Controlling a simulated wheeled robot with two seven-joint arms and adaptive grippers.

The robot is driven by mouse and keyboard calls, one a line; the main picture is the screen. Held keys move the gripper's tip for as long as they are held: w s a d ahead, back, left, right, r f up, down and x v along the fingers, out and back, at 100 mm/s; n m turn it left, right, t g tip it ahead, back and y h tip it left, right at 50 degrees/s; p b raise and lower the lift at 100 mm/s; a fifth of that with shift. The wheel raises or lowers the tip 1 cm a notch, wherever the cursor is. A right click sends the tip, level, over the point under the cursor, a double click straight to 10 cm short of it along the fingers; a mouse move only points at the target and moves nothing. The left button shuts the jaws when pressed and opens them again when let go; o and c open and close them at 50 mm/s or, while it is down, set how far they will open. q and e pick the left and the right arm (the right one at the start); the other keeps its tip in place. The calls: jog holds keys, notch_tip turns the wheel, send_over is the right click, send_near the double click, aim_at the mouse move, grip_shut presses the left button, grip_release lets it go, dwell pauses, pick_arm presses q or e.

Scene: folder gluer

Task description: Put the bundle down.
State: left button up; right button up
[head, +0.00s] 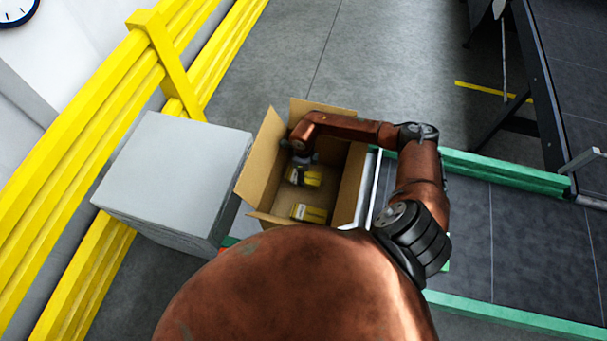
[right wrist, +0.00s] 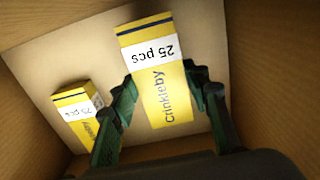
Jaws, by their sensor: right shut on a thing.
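The bundle (right wrist: 160,80) is a yellow packet with a white band reading "25 pcs" and the word "Crinkleby". My right gripper (right wrist: 160,95) is shut on it, one finger at each side. In the head view the bundle (head: 312,179) and my right gripper (head: 303,160) are inside an open cardboard box (head: 262,155). Whether the bundle touches the box floor I cannot tell. A second yellow bundle (head: 309,213) lies in the near part of the box; it also shows at the left in the right wrist view (right wrist: 77,112). My left gripper is not in view.
The box's flaps stand open, and its walls surround the gripper. A grey block (head: 175,175) stands left of the box, beside yellow rails (head: 90,110). A dark surface with green edges (head: 500,168) lies to the right. Part of the box floor (right wrist: 60,50) is bare.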

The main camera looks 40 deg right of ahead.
jog(key=shift+f, duration=0.15)
jog(key=o, duration=1.2)
jog(key=shift+r+p, duration=0.35)
jog(key=shift+r, duration=0.05)
jog(key=shift+r+p, duration=0.4)
jog(key=shift+r+b, duration=1.9)
jog(key=shift+r, duration=3.95)
